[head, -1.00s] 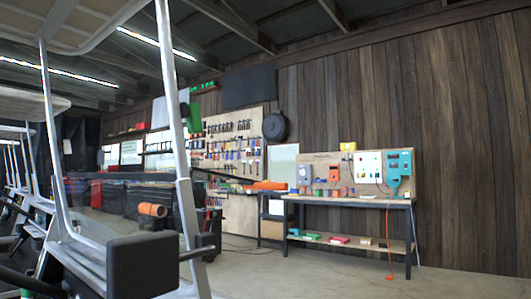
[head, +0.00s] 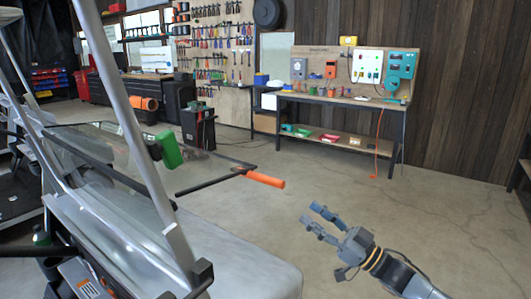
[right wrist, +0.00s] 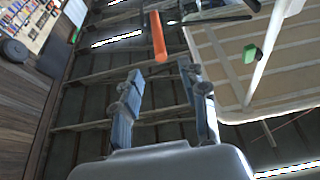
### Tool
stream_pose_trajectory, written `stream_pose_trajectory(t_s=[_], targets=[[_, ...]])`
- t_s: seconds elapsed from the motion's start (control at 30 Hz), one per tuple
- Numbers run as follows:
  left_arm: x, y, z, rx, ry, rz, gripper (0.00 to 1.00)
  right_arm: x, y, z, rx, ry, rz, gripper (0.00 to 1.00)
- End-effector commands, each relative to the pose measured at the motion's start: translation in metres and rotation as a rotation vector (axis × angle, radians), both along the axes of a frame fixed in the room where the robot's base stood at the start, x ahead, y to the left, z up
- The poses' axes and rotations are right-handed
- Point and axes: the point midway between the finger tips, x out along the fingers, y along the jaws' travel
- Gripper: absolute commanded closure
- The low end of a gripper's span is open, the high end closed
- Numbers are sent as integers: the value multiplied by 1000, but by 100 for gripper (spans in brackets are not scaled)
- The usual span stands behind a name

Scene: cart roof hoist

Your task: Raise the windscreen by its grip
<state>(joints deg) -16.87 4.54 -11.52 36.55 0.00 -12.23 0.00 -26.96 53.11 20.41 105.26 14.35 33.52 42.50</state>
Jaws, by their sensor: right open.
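The windscreen (head: 133,190) is a clear pane with dark frame bars, lying low and tilted by the cart's silver post in the head view. Its orange grip (head: 265,179) sticks out to the right at the end of a black bar. The grip also shows in the right wrist view (right wrist: 158,37), above and beyond my fingers. A green catch (head: 168,149) sits by the post. My right gripper (head: 318,219) is open and empty, to the right of and below the grip in the picture, apart from it. Its two fingers (right wrist: 163,78) stand spread in the right wrist view. My left gripper is not in view.
The cart's pale front body (head: 240,258) lies below the windscreen. A workbench (head: 340,100) with boxes and a hanging orange cord stands behind. Concrete floor (head: 390,215) is clear between cart and bench. The cart's roof (right wrist: 225,60) spans the upper right of the wrist view.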

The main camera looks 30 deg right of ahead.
Motion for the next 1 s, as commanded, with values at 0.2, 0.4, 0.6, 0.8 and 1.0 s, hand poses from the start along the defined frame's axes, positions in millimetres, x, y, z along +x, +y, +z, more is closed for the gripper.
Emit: stream_pose_trajectory(t_s=[0.2,0.4,0.6,0.8,1.0], targets=[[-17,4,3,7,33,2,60,10,0,8,0,7,-1,57],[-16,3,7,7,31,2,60,36,12,22,0,3,-1,57],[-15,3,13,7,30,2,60,64,24,35,1,4,-1,57],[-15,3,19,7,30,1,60,91,36,47,0,4,-2,57],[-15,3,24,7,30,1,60,109,44,54,2,7,-2,57]])
